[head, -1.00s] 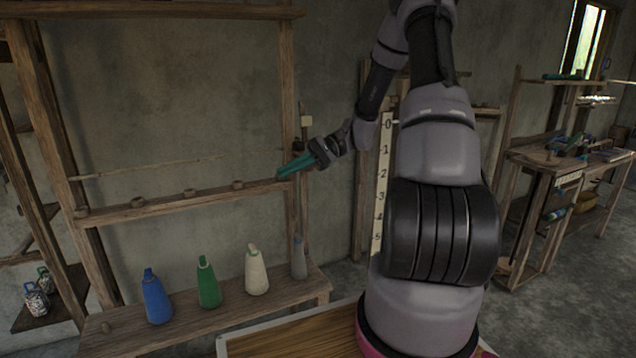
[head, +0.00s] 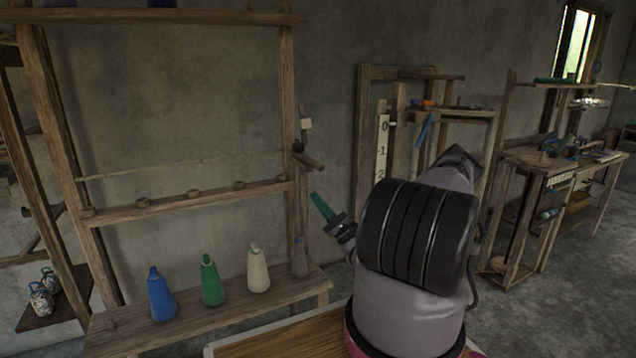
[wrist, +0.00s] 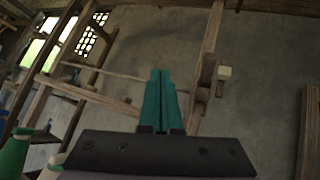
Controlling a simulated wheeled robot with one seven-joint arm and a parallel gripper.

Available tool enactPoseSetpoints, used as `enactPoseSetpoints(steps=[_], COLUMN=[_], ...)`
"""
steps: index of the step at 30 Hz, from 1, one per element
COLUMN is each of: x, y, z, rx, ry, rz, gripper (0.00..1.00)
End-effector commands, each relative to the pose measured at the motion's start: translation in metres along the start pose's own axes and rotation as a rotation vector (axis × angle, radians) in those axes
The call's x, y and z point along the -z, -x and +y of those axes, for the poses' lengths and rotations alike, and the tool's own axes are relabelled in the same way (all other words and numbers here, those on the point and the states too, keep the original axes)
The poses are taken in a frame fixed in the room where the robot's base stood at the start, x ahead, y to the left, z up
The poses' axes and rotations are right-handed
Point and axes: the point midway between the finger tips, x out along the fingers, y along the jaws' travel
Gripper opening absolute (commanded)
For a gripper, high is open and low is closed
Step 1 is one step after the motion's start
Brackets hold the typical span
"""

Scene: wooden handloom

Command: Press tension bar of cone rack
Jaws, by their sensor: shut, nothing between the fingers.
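The cone rack is a wooden frame with a right post (head: 288,90) and a peg rail (head: 190,200). A short dark wooden bar (head: 309,161) juts from the right post, beside a small pale block (head: 306,124). A thin rod (head: 170,162) spans the rack above the pegs. I cannot tell for sure which is the tension bar. My gripper (head: 316,197) has teal fingers, shut and empty, pointing up and left, below the short bar and apart from it. In the wrist view the fingertips (wrist: 160,73) are left of the post's wooden fitting (wrist: 207,72).
Blue (head: 161,295), green (head: 212,282), white (head: 258,269) and grey (head: 299,257) cones stand on the lower shelf (head: 205,318). A numbered scale (head: 382,150) is right of the rack. A cluttered workbench (head: 550,160) stands at far right.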

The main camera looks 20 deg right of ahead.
Motion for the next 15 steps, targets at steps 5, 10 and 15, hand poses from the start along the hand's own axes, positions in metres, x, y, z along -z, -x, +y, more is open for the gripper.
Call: enactPoseSetpoints(steps=[5,10,15], x=[0.023,0.034,0.037], y=[0.043,0.068,0.076], z=[-0.021,-0.032,-0.034], rx=[0.243,0.372,0.410], ry=[0.031,0.053,0.061], rz=[0.021,0.037,0.043], gripper=[0.00,0.00,0.00])
